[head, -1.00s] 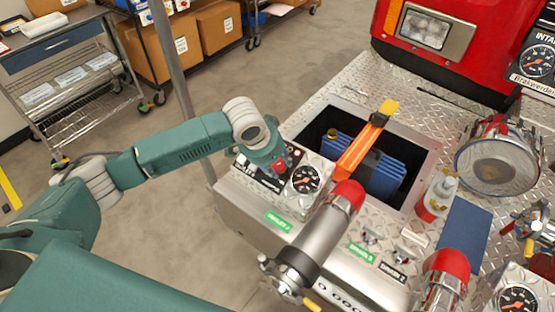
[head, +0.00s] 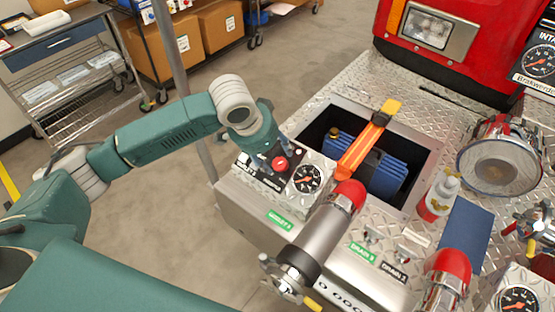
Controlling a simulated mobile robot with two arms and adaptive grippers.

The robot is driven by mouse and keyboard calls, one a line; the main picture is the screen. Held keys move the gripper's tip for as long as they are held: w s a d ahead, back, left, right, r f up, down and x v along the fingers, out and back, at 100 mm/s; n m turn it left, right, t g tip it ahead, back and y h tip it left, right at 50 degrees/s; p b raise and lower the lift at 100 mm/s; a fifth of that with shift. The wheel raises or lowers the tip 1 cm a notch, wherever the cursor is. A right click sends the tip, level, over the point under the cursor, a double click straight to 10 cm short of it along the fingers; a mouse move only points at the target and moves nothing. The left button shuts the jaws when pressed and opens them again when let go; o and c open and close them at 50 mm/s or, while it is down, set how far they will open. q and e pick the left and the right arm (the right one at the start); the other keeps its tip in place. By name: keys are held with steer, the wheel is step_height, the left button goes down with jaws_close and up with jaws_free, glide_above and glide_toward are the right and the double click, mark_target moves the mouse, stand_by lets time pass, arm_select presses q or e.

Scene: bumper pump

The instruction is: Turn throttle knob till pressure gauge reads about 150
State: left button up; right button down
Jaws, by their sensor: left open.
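The red throttle knob (head: 280,163) sits on the small panel at the left of the steel bumper deck. A round pressure gauge (head: 308,178) with a black dial and white bezel is just right of it; its reading is too small to tell. My left gripper (head: 272,156) is open, with its fingers close beside the knob on its far left side. I cannot tell whether they touch it. The gripper's body hides part of the panel's back edge. My right gripper is not in view.
A capped steel outlet (head: 318,230) stands in front of the gauge. A grey pole (head: 172,50) rises behind my left arm. Another gauge (head: 518,299) is at lower right.

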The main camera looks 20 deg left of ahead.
arm_select(q)
steer(key=v, duration=0.5)
steer(key=shift+s+r, duration=0.1)
steer(key=shift+r, duration=0.05)
stand_by(0.3)
